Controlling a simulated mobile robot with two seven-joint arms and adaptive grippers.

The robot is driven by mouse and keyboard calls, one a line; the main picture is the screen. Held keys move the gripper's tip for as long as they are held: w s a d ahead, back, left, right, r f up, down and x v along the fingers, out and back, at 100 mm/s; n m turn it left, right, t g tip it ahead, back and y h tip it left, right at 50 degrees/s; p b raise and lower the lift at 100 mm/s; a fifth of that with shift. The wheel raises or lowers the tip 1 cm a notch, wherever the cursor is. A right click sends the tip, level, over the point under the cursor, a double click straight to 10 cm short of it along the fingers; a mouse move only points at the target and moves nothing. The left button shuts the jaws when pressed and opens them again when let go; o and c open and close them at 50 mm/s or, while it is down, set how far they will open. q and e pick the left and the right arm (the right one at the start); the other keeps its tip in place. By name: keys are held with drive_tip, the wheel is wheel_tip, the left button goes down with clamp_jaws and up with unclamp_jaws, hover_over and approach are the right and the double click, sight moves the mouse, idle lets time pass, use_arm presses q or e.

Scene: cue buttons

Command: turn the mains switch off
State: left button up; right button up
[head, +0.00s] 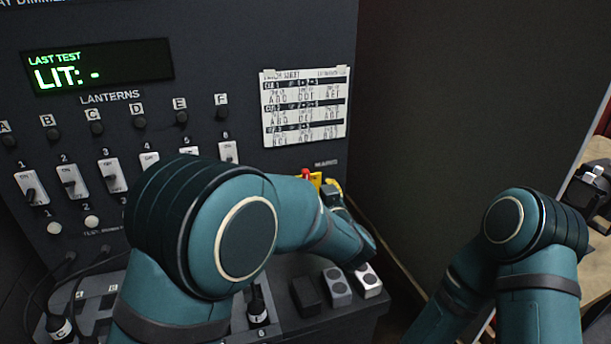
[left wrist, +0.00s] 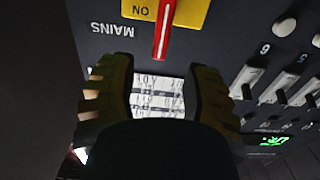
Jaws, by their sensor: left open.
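The mains switch is a red lever (left wrist: 165,25) on a yellow plate (left wrist: 192,14), upside down in the left wrist view. The lever points towards the panel's top, beside the word ON. In the head view the red lever tip (head: 306,173) and a bit of the yellow plate (head: 317,180) show past my left arm, which hides the rest. My left gripper (left wrist: 158,68) is open and empty, its two fingers apart, with the lever centred beyond their tips. I see no contact. In the head view only part of this gripper (head: 334,188) shows. My right arm is at right; its gripper is out of view.
The panel carries a row of white numbered switches (head: 73,180), lettered knobs (head: 96,127), a display (head: 98,67) reading "LIT: -" and a taped cue sheet (head: 305,105). Several block buttons (head: 338,287) sit on the ledge below my left forearm. Black plugs (head: 258,307) stand on the ledge too.

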sight(307, 177)
use_arm(q)
drive_tip(key=x, duration=0.6)
drive_tip(key=shift+w, duration=0.4)
drive_tip(key=shift+c, duration=0.4)
clamp_jaws()
drive_tip(key=shift+a, duration=0.1)
